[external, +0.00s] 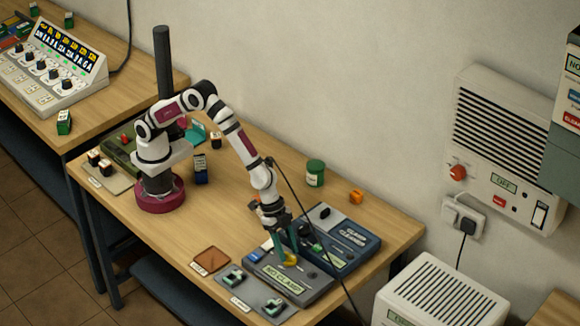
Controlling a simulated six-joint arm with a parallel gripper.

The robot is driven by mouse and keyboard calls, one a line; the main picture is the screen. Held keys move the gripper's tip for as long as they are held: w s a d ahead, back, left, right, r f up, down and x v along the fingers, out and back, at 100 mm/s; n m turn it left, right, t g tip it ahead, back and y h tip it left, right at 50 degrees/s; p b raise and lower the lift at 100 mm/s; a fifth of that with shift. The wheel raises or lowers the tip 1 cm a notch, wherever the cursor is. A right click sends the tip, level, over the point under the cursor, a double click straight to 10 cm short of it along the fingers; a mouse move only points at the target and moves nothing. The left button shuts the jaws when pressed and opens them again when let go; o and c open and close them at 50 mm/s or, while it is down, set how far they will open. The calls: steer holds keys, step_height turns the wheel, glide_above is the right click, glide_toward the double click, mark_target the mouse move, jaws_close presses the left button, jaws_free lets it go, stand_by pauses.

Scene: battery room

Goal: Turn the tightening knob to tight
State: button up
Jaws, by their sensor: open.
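My gripper (286,254) points down over a dark grey device (318,290) near the front edge of the table. Its fingers are open and stand around or just above a small yellow part (290,259) on the device's back portion. This yellow part may be the tightening knob; the fingers partly hide it, and I cannot tell whether they touch it or which way it is turned. The device's greenish display (284,280) appears to read "NO CLAMP". A small dark round part (311,274) sits to the right of the display.
A dark blue device (352,240) with a black knob (324,212) stands close behind and right. A grey plate with teal clamps (236,277) and a brown tray (210,261) lie left. A green jar (315,172) and orange block (356,196) stand behind. A black cable passes nearby.

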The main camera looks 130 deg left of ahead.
jaws_close()
steer(key=shift+m, duration=0.3)
stand_by(0.3)
steer(key=m, duration=0.1)
steer(key=m+h, duration=0.1)
steer(key=shift+a+m, duration=0.2)
steer(key=shift+m, duration=0.2)
steer(key=m+h, duration=0.1)
steer(key=m, duration=0.1)
steer(key=m+h, duration=0.1)
steer(key=m, duration=0.1)
steer(key=shift+w+a+m+g, duration=0.2)
steer(key=shift+m+g, duration=0.1)
steer(key=shift+g, duration=0.1)
steer(key=m+g+h, duration=0.1)
steer(key=m, duration=0.3)
steer(key=shift+a, duration=0.1)
steer(key=shift+w+m+g, duration=0.15)
steer(key=shift+m+g, duration=0.4)
steer(key=shift+m, duration=0.7)
steer(key=shift+w+m+g, duration=0.1)
steer(key=shift+m+g, duration=0.45)
steer(key=shift+m, duration=0.7)
jaws_free()
